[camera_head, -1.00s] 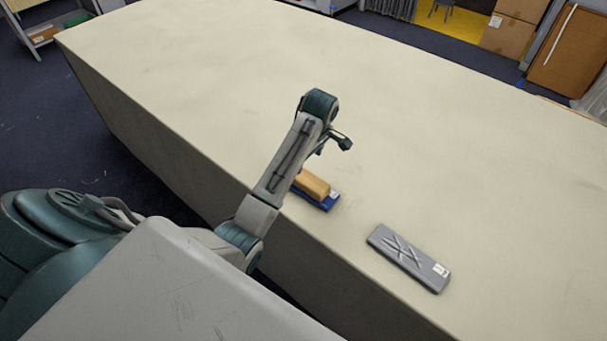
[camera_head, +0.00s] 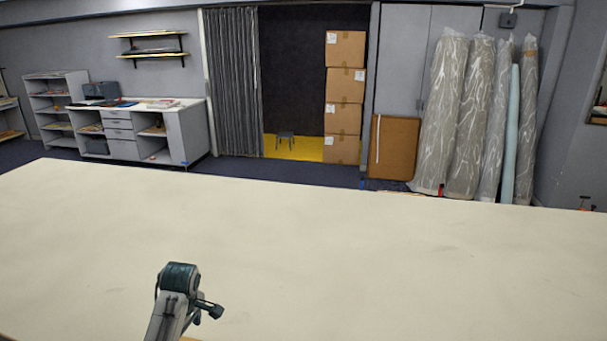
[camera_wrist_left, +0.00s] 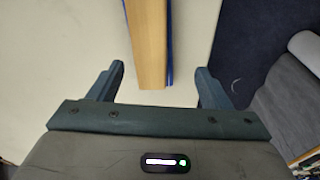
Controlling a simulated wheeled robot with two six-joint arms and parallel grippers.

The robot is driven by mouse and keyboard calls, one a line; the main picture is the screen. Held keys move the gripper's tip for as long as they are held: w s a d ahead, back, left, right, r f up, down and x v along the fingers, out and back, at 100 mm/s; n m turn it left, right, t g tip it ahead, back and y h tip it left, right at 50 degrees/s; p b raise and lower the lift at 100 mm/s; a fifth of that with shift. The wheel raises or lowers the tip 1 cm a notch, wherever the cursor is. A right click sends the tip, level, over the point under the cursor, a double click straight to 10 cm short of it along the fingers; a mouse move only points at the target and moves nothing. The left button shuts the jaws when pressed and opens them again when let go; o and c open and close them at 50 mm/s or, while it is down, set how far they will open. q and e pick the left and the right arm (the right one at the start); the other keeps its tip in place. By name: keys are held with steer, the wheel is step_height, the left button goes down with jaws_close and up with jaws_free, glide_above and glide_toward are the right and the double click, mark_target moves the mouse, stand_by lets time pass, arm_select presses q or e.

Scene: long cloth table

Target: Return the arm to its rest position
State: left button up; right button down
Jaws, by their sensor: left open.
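My left gripper (camera_wrist_left: 160,70) is open in the left wrist view, with a finger on each side and nothing held. A tan block (camera_wrist_left: 148,40) with a blue edge (camera_wrist_left: 170,40) lies between the fingers in the picture, with a gap on both sides. How far the fingertips are above it I cannot tell. In the head view my left arm (camera_head: 175,300) rises from the bottom edge over the table. Its gripper is below the picture there. My right arm and gripper are not in view.
The long cloth table (camera_head: 330,260) is bare across its visible top. Beyond it stand a shelf cabinet (camera_head: 125,135), stacked cartons (camera_head: 344,90), a brown panel (camera_head: 394,147) and wrapped rolls (camera_head: 470,115). The table edge and dark floor (camera_wrist_left: 245,50) show at right in the wrist view.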

arm_select(q)
steer(key=s+d+f+m+t, duration=0.1)
steer(key=s+d+f+m, duration=0.2)
steer(key=s, duration=0.5)
steer(key=s+f+m+t, duration=0.1)
steer(key=s+f+m, duration=0.3)
steer(key=s, duration=0.5)
steer(key=s+d+r+m+t, duration=0.1)
steer(key=s+d+r+m, duration=0.1)
steer(key=s+m, duration=0.45)
steer(key=s+d+r+m, duration=0.1)
steer(key=s+r+m, duration=0.15)
steer(key=s, duration=0.65)
step_height(320, 180, down, 38)
steer(key=a+r+g+b, duration=0.1)
steer(key=a+b, duration=0.2)
steer(key=b, duration=0.5)
steer(key=s+f+b, duration=0.2)
steer(key=s+f, duration=0.4)
steer(key=f, duration=0.3)
steer(key=s+f+b, duration=0.2)
steer(key=s+f, duration=0.3)
steer(key=f, duration=0.4)
steer(key=s+a+f+g+h+b, duration=0.1)
steer(key=s+f+b, duration=0.1)
steer(key=s+f, duration=0.4)
step_height(320, 180, down, 3)
steer(key=shift+s+r, duration=0.1)
steer(key=shift+s, duration=0.2)
